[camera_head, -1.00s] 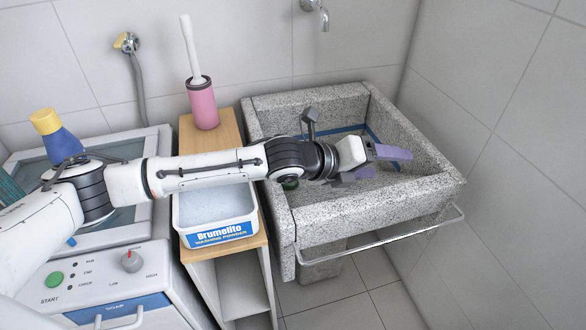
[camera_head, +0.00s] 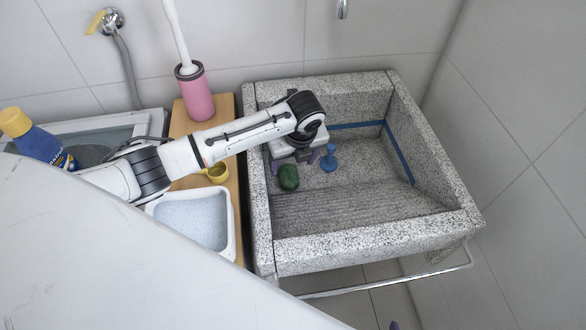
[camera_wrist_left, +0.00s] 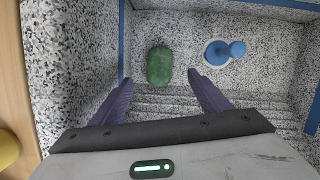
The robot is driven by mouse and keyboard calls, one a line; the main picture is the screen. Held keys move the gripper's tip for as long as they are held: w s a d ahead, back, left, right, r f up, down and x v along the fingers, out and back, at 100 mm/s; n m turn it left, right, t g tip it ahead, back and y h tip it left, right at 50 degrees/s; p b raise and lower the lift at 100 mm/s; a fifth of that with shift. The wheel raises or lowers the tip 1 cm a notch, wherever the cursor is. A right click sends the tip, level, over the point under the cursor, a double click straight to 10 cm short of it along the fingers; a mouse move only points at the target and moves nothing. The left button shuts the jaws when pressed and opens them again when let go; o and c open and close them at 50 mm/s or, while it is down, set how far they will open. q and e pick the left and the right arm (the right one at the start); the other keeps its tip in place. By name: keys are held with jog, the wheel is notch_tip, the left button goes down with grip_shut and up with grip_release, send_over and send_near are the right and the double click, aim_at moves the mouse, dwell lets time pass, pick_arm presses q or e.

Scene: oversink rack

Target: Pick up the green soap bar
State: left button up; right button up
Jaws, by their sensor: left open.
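The green soap bar (camera_head: 289,177) lies in the left part of the granite sink (camera_head: 262,215), near its left wall. My left gripper (camera_head: 294,164) points down into the sink, right by the soap. In the left wrist view the soap (camera_wrist_left: 160,66) shows whole, between the lines of the two open purple fingers (camera_wrist_left: 160,78) and mostly beyond their tips. The fingers do not appear to touch it. A small purple tip at the bottom edge of the head view looks like part of my right gripper (camera_head: 394,325); its jaws cannot be made out.
A blue plunger-like object (camera_head: 328,160) stands in the sink to the right of the soap, also in the left wrist view (camera_wrist_left: 226,50). A wooden shelf on the left holds a pink brush holder (camera_head: 197,95), a yellow cup (camera_head: 217,173) and a white powder tub (camera_head: 192,220).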

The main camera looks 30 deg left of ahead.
aim_at(289, 175)
pick_arm(q)
jog(key=x, duration=0.8)
jog(key=shift+s+a+f+b, duration=0.1)
jog(key=shift+f+b, duration=0.1)
jog(key=shift+b, duration=0.15)
jog(key=c, duration=1.3)
